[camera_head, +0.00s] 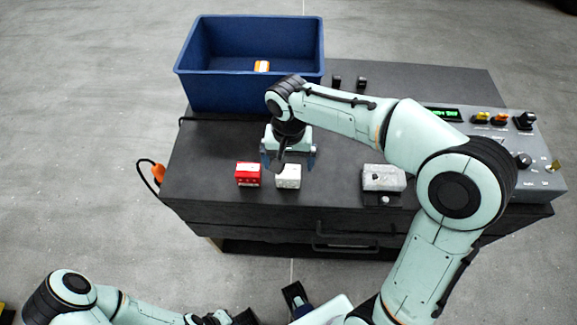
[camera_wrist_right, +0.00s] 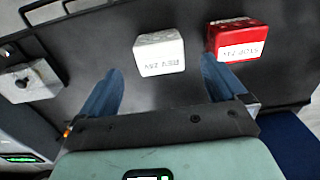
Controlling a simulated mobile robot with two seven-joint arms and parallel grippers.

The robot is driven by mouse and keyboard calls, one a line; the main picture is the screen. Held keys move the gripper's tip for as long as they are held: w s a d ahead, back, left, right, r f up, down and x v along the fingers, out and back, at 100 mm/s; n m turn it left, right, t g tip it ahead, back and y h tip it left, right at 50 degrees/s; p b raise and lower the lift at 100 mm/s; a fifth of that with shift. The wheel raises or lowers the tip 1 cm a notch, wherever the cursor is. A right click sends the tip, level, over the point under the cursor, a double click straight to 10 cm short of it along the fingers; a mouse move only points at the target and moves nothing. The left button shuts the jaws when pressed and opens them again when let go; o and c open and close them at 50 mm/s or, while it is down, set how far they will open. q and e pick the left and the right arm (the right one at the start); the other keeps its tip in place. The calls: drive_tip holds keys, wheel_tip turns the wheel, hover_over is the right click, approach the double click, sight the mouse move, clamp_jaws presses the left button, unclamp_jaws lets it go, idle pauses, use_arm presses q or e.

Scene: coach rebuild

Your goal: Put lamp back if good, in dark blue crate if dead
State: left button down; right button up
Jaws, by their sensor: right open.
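A white lamp block (camera_head: 288,177) stands on the dark bench top, right of a red lamp block (camera_head: 247,174). In the right wrist view the white block (camera_wrist_right: 160,54) has a label that seems to read "REV 24V", and the red block (camera_wrist_right: 238,41) "STOP 24V". My right gripper (camera_head: 289,163) is open and empty, just behind and above the white block, its blue fingers pointing toward it. The dark blue crate (camera_head: 215,91) stands at the back left with an orange and white block (camera_head: 262,66) inside. My left gripper is at the bottom edge, cut off and unclear.
A grey test panel (camera_head: 530,160) with a lit green display (camera_head: 441,114) and several coloured parts on top stands at the right. A grey block (camera_head: 384,178) with a knob sits at the front right. Small black holders (camera_head: 362,83) stand behind my arm.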

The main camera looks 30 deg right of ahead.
sight(289, 171)
use_arm(q)
drive_tip(key=shift+w+r+p, duration=0.2)
drive_tip(key=shift+r+p, duration=0.25)
drive_tip(key=shift+r, duration=0.2)
use_arm(e)
wheel_tip(289, 171, up, 7)
